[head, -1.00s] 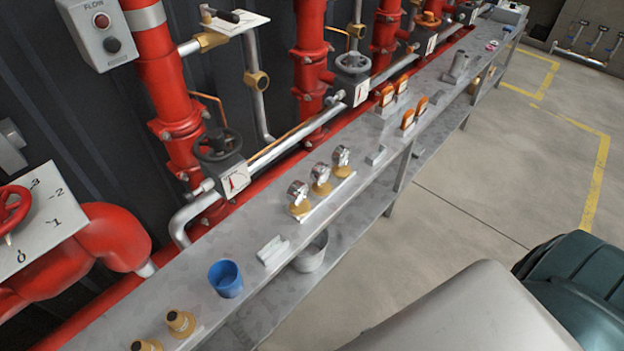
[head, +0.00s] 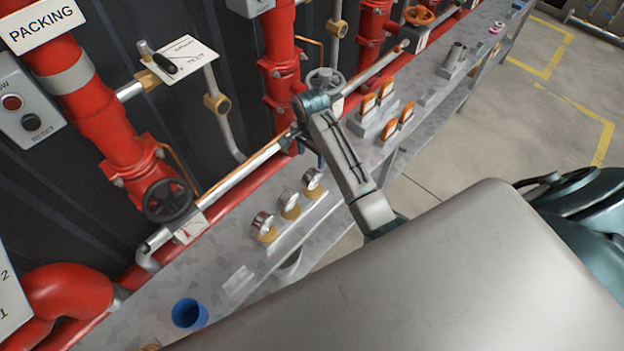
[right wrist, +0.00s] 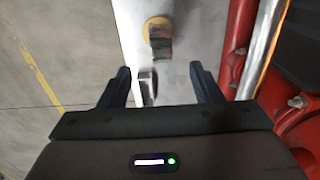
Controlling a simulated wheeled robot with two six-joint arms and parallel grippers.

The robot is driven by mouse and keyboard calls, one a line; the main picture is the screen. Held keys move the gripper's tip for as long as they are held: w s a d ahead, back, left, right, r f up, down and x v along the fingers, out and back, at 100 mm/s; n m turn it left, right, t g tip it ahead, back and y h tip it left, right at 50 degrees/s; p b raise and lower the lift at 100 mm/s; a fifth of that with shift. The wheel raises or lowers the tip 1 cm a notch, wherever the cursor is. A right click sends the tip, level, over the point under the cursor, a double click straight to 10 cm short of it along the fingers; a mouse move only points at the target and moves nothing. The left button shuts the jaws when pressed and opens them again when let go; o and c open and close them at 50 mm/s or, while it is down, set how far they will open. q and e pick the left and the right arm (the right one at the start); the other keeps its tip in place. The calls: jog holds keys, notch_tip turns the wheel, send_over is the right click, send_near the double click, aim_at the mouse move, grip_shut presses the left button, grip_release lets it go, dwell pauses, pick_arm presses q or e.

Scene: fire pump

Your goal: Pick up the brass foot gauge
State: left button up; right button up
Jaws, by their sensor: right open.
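Three round-dial gauges on brass feet stand in a row on the grey bench: a near one (head: 264,227), a middle one (head: 289,205) and a far one (head: 313,182). My right gripper (head: 308,145) hangs at the end of my arm, over the bench by the pipes, just beyond the far gauge and apart from it. In the right wrist view the jaws (right wrist: 161,82) are open and empty. A brass foot (right wrist: 156,27) with a dark body shows ahead of them, and a small grey part lies between the fingertips' lines. My left gripper is out of view.
The bench (head: 215,262) runs along red pipes (head: 275,50) and a silver pipe with valves. A blue cup (head: 189,313) and a pale block stand nearer. Open floor (head: 440,165) lies right.

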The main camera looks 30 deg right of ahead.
aim_at(312, 172)
notch_tip(312, 172, down, 5)
jog(key=shift+d+r+p, duration=0.1)
jog(key=shift+d+p, duration=0.05)
jog(key=shift+p, duration=0.15)
notch_tip(312, 172, down, 4)
jog(key=shift+w+f+p, duration=0.15)
jog(key=shift+p, duration=0.65)
jog(key=shift+f, duration=0.65)
jog(key=c, duration=1.3)
jog(key=shift+o, duration=0.2)
